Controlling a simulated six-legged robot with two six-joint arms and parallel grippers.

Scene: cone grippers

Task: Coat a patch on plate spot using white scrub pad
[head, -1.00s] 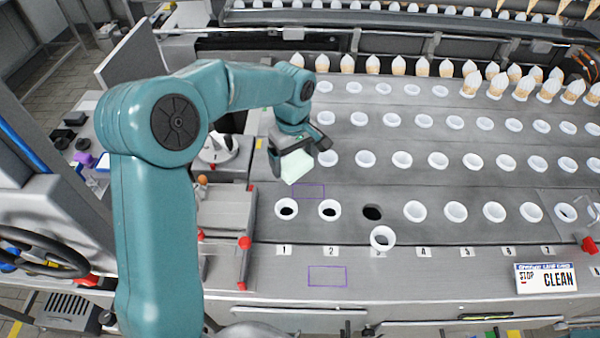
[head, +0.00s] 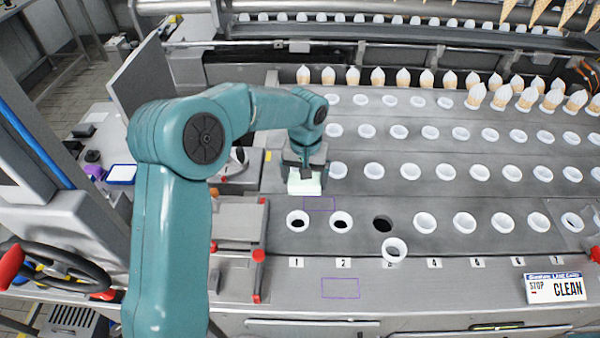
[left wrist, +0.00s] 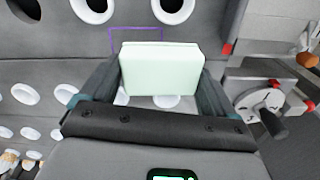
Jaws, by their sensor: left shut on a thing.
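My left gripper (head: 305,172) is shut on the white scrub pad (head: 304,185), a pale block that hangs below the fingers over the plate's left part. In the left wrist view the pad (left wrist: 160,68) sits between the two dark fingers (left wrist: 160,85). A purple outlined rectangle (head: 319,204) lies on the grey plate (head: 450,190) just in front of the pad; in the left wrist view the pad's edge covers part of this outline (left wrist: 136,28). I cannot tell whether the pad touches the plate. My right gripper is not in view.
Rows of white ring holders (head: 425,222) fill the plate to the right. One loose ring (head: 394,250) lies tilted beside an empty dark hole (head: 383,224). A second purple rectangle (head: 340,288) is on the front ledge. White-topped cones (head: 500,97) stand at the back. A red-ended lever (head: 258,275) is at left.

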